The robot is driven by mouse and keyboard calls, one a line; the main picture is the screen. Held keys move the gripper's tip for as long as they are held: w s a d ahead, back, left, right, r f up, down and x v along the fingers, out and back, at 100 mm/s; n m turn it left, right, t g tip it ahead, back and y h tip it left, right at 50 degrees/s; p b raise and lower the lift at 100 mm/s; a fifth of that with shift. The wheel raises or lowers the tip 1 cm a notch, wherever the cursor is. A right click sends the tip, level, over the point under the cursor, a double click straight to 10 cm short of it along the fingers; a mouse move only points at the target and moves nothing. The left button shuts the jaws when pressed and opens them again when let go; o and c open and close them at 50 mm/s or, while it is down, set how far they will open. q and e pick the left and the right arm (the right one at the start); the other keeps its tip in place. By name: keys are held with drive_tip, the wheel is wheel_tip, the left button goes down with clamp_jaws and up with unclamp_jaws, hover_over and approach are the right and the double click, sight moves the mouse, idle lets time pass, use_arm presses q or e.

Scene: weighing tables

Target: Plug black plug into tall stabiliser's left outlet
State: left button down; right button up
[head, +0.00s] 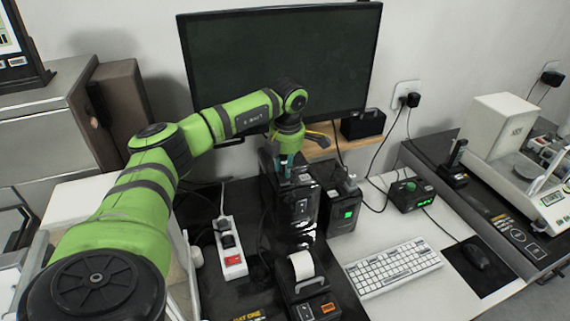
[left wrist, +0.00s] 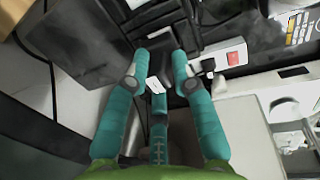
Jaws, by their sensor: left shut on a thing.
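The tall stabiliser (head: 304,208) is a glossy black upright box in the middle of the head view. My left gripper (head: 287,168), with teal fingers, is over its top and hides the outlets there. In the left wrist view the fingers (left wrist: 158,66) are closed in around a small dark piece (left wrist: 157,50), which I take to be the black plug. Its prongs are hidden, and I cannot tell whether it touches the outlet. My right gripper is not in view.
A shorter black box with a green display (head: 344,206) stands close to the right. A white power strip (head: 231,248) with a red switch lies left. A label printer (head: 303,275) is in front, a keyboard (head: 393,267) to the right. The monitor (head: 283,62) stands behind.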

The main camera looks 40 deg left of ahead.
use_arm(q)
drive_tip(key=shift+f+b, duration=0.45)
drive_tip(key=shift+f, duration=0.3)
idle(0.6)
drive_tip(key=shift+c, duration=2)
unclamp_jaws()
drive_tip(key=shift+r, duration=0.1)
drive_tip(key=shift+s+d+r+p, duration=0.1)
drive_tip(key=shift+d+r+p, duration=0.05)
drive_tip(key=shift+r+p, duration=1)
drive_tip(key=shift+s+d+r+p, duration=0.1)
drive_tip(key=shift+r+p, duration=0.75)
drive_tip(key=shift+r, duration=0.45)
drive_tip(key=shift+s+d+r+p, duration=0.1)
drive_tip(key=shift+d+r+p, duration=0.05)
drive_tip(key=shift+r+p, duration=1)
